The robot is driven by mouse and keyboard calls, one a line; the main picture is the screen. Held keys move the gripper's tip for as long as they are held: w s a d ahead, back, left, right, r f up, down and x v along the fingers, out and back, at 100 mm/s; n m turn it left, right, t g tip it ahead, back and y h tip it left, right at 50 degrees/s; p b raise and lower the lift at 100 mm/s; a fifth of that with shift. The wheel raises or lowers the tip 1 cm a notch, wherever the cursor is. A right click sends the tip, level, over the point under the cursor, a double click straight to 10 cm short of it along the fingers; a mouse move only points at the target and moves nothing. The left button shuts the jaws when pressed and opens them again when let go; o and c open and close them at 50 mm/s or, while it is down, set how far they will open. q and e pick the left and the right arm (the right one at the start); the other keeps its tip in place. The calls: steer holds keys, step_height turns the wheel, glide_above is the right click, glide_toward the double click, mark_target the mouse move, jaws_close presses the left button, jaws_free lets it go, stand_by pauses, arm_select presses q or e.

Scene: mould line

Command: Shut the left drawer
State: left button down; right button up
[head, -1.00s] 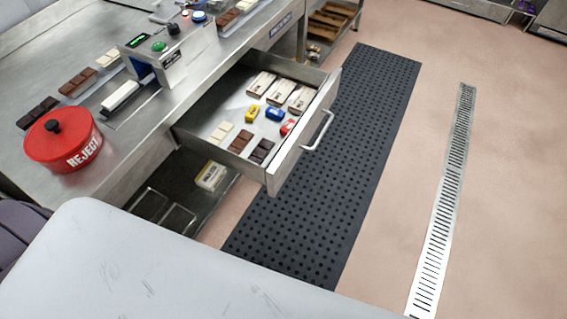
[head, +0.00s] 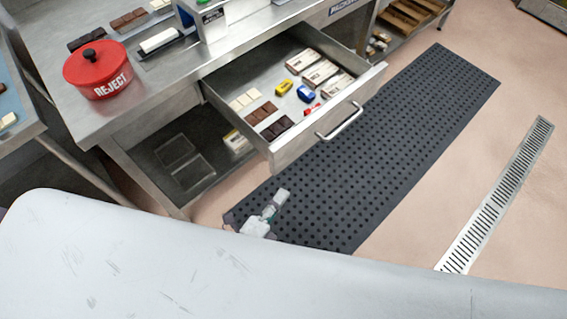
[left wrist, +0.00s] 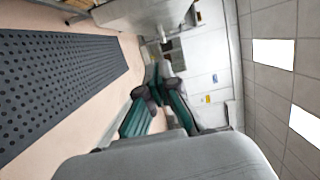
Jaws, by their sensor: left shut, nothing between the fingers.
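The left drawer (head: 322,118) stands pulled out from the steel bench in the head view, its bar handle (head: 341,122) on the front. It holds chocolate bars, wrapped bars and small yellow, blue and red items. My left gripper (head: 279,198) shows small, below and in front of the drawer front, over the dark mat, apart from the handle. It also shows in the left wrist view (left wrist: 160,88), with green and dark fingers shut and empty. My right gripper is not in view.
A red REJECT pot (head: 97,70) and chocolate bars stand on the bench top (head: 128,108). A perforated dark mat (head: 400,135) lies on the floor before the drawer. A floor drain (head: 497,195) runs at the right, with open floor around it.

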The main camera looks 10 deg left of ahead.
mark_target(218, 104)
arm_select(q)
steer(key=w+p, duration=0.2)
steer(key=w, duration=0.7)
steer(key=shift+w+a, duration=0.1)
steer(key=shift+a, duration=0.05)
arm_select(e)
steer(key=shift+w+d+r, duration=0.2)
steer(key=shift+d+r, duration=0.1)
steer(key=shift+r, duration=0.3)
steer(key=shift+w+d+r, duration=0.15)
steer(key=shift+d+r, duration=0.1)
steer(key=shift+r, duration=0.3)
arm_select(q)
steer(key=shift+a, duration=0.1)
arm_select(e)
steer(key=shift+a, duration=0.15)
